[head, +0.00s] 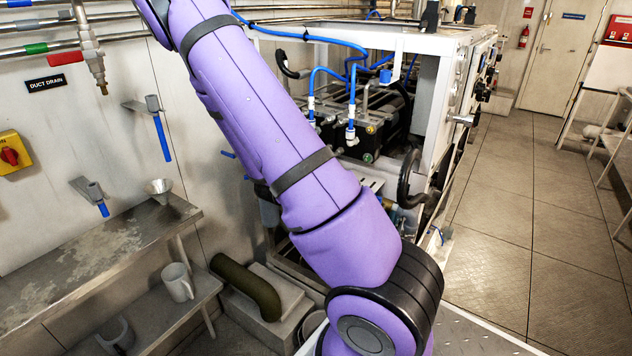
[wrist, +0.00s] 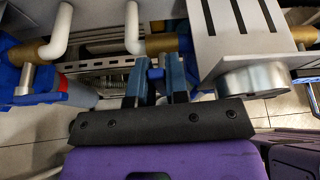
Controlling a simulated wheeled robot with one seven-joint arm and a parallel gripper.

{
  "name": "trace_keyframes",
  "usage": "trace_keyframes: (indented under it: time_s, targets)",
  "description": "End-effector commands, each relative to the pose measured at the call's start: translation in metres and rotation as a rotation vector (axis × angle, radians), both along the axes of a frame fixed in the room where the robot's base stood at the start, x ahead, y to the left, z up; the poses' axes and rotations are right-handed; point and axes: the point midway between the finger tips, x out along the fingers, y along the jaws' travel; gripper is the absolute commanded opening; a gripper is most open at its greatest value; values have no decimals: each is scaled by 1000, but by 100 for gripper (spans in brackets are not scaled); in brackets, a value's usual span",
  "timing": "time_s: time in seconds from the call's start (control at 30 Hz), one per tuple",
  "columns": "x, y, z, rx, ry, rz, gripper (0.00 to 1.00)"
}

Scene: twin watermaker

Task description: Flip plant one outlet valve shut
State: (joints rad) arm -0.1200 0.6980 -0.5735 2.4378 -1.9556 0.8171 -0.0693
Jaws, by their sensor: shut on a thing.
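In the wrist view my gripper (wrist: 155,70) has its two blue-grey fingers closed on a small blue piece (wrist: 155,74), which looks like a valve lever. Most of this piece is hidden between the fingers. A white pipe (wrist: 132,28) runs down to a brass-coloured fitting (wrist: 163,45) just above the fingers. I cannot read any label that shows which plant or valve this is. In the head view my purple arm crosses the middle and my gripper is out of sight.
A grey slotted bracket (wrist: 235,35) with a round metal can (wrist: 252,79) stands close right of the fingers. A metal bench (head: 85,250) is left; open floor (head: 540,200) lies right.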

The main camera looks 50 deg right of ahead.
Motion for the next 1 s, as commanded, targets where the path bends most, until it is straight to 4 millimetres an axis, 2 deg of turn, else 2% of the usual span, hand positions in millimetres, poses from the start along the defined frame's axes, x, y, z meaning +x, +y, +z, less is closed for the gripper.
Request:
trace_keyframes:
  time_s: [0.37, 0.4, 0.5, 0.83, 1.0]
  targets:
    - [-1, 1, -1, 3, -1, 0, 0]
    - [-1, 1, -1, 3, 0, 1, 22]
    - [-1, 1, -1, 2, -1, 0, 40]
    - [0, 0, 0, -1, 12, 1, 40]
    - [4, 1, -1, -8, 79, 1, 40]
